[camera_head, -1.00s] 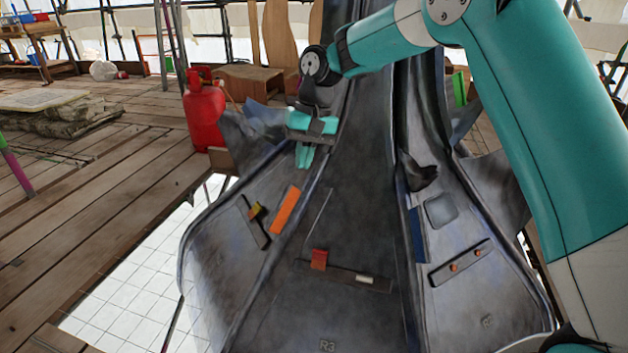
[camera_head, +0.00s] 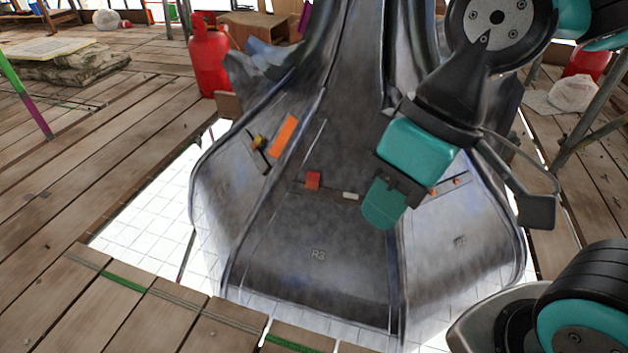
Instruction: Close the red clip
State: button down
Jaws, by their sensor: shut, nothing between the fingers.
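The red clip (camera_head: 313,181) is a small red-orange block on the dark middle panel of the finial (camera_head: 345,125), above the R3 mark. It sits at the left end of a thin dark bar. A small white piece (camera_head: 351,196) is to its right on the same line. My gripper (camera_head: 382,210) is shut and empty, with teal fingers pointing down, to the right of the red clip and the white piece. It appears apart from the clip; its height above the panel is hard to tell. It hides the right end of the bar. Whether the clip is open is too small to tell.
An orange strip (camera_head: 283,136) and a yellow clip (camera_head: 258,143) are on the left panel. Small orange studs (camera_head: 456,181) show on the right panel beside my gripper. Raised seams divide the panels. A red gas bottle (camera_head: 209,57) stands behind left on the planks.

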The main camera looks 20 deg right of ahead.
aim_at(312, 178)
jog(key=u, duration=1.8)
jog(key=i, duration=0.85)
jog(key=z, duration=1.8)
